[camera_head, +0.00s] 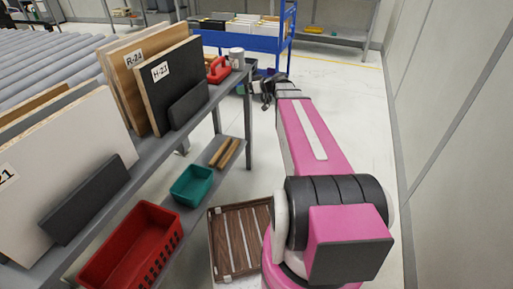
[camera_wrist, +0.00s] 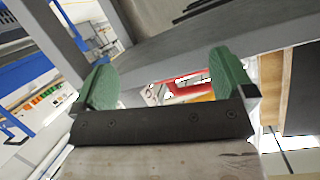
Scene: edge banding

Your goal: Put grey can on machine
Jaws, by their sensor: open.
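The grey can (camera_head: 237,57) stands upright at the far end of the grey rack's top shelf, just right of a red tool (camera_head: 218,69). My gripper (camera_head: 268,91) is beyond the rack's far end, to the right of the can and apart from it. In the wrist view my gripper (camera_wrist: 165,78) has its two green fingers wide apart, with nothing held between them. A red object (camera_wrist: 192,86) shows beyond the fingers. I cannot make out the can clearly there. No machine can be told for sure in either view.
The grey rack (camera_head: 226,90) carries upright boards (camera_head: 178,75) beside the can. Below are a teal bin (camera_head: 192,185) and a red crate (camera_head: 133,245). A blue cart (camera_head: 268,44) stands behind, and a roller conveyor (camera_head: 50,55) is at left. Clear floor lies right of my arm.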

